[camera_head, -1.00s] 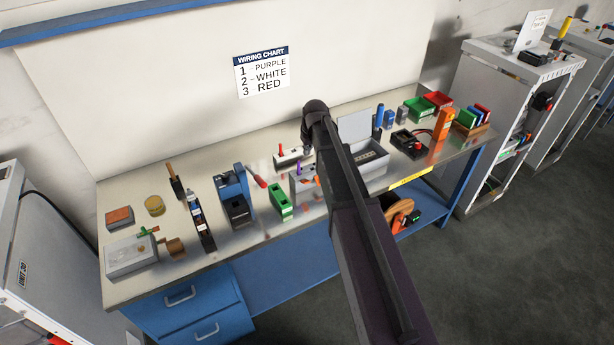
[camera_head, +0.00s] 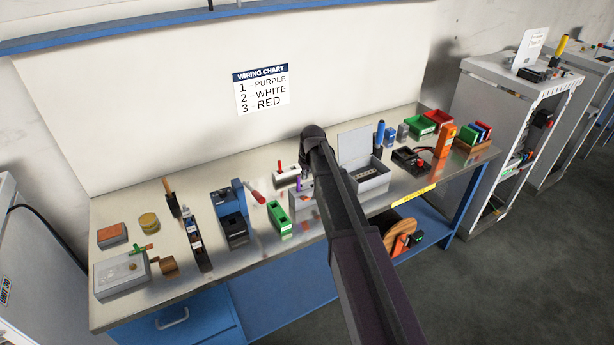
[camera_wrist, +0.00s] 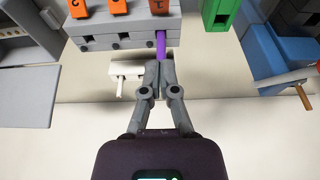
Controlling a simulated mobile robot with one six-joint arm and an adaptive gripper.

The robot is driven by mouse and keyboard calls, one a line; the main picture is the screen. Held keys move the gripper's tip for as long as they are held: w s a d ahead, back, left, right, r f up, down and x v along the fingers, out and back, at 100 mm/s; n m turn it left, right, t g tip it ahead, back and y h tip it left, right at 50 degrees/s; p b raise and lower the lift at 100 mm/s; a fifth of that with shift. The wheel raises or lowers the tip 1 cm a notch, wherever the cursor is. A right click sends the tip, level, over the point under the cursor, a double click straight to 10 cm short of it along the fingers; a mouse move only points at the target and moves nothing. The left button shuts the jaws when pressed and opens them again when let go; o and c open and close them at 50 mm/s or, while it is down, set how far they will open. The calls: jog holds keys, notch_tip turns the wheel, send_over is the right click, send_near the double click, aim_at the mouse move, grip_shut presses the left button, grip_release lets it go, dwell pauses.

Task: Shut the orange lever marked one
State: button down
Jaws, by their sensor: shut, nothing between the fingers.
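In the wrist view a grey terminal block (camera_wrist: 125,33) has three orange levers along its top, cut off by the upper picture edge. The rightmost orange lever (camera_wrist: 159,7) carries what looks like the mark 1, seen upside down. A purple wire (camera_wrist: 161,48) ends at the block's face below that lever. My gripper (camera_wrist: 159,66) is shut and empty, its fingertips close to the purple wire; I cannot tell whether they touch it.
A white block with a peg (camera_wrist: 123,71) lies left of my fingers in the wrist view. A green block (camera_wrist: 217,12) and a blue holder (camera_wrist: 275,50) are to the right. In the head view the wiring chart (camera_head: 261,88) lists 1 purple, 2 white, 3 red.

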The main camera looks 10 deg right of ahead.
jog(key=b, duration=0.5)
send_over(307, 198)
jog(key=w, duration=0.2)
jog(key=shift+s+a+f, duration=0.1)
jog(key=shift+a+f, duration=0.15)
jog(key=shift+f, duration=1.05)
jog(key=shift+s+a+f, duration=0.1)
jog(key=shift+a+f, duration=0.1)
jog(key=shift+f, duration=1.05)
jog(key=shift+s+d+f+b, duration=0.15)
jog(key=shift+s+f+b, duration=0.4)
jog(key=shift+f, duration=0.2)
jog(key=shift+s+d+f+b, duration=0.15)
jog(key=shift+s+f+b, duration=0.3)
jog(key=shift+f+b, duration=0.25)
jog(key=shift+d, duration=0.25)
